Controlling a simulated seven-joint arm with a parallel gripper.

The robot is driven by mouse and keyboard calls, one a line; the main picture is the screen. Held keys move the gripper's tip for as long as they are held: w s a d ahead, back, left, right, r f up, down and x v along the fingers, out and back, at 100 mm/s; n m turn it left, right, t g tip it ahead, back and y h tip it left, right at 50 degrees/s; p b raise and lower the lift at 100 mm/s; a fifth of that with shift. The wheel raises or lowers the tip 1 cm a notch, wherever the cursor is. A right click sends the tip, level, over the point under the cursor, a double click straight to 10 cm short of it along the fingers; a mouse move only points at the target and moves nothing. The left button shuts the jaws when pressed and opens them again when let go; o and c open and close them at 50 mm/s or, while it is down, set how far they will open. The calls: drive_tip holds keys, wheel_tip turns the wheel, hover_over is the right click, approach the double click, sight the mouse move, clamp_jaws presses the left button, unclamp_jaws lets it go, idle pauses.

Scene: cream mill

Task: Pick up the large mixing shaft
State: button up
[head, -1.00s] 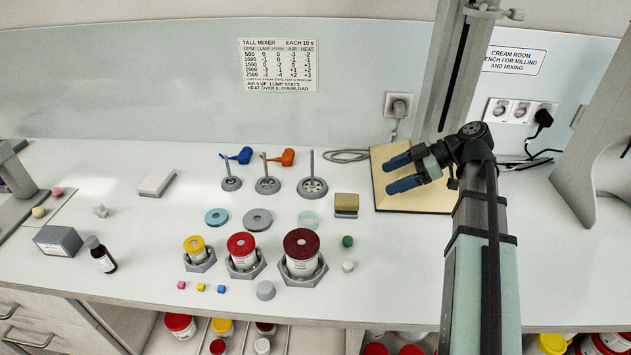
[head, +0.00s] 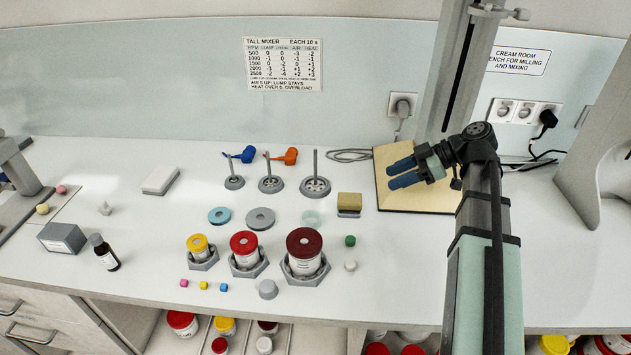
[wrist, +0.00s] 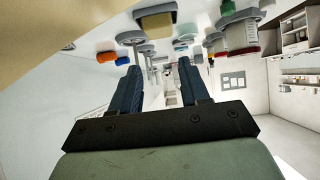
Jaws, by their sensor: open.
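Three mixing shafts stand upright with round bases at the back middle of the bench. The one with the largest base, the large mixing shaft (head: 316,184), is on the right of the row. The middle shaft (head: 271,183) and the small shaft (head: 234,181) stand to its left. In the wrist view, my gripper (wrist: 160,68) shows two dark blue fingers apart, with the bench things beyond, seen upside down.
A tan-topped sponge block (head: 349,203) lies between the large shaft and the wooden board (head: 440,200). Blue (head: 246,154) and orange (head: 289,155) tools lie behind the shafts. Discs and a dark red-lidded jar (head: 304,250) stand in front.

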drive_tip(key=shift+c, duration=0.2)
drive_tip(key=s+a+r+n+g+h, duration=0.1)
drive_tip(key=s+a+r+n, duration=0.15)
drive_tip(key=a, duration=0.65)
drive_tip(key=s+a+r+n+h, duration=0.1)
drive_tip(key=s+a+r, duration=0.15)
drive_tip(key=a, duration=0.65)
drive_tip(key=s+a+r+n+g+h, duration=0.15)
drive_tip(key=a+r, duration=0.25)
drive_tip(key=a, duration=0.4)
drive_tip(key=m+t+h, duration=0.6)
drive_tip(key=m+t, duration=0.1)
drive_tip(key=m, duration=1.1)
approach(316, 157)
drive_tip(key=shift+x, duration=6.5)
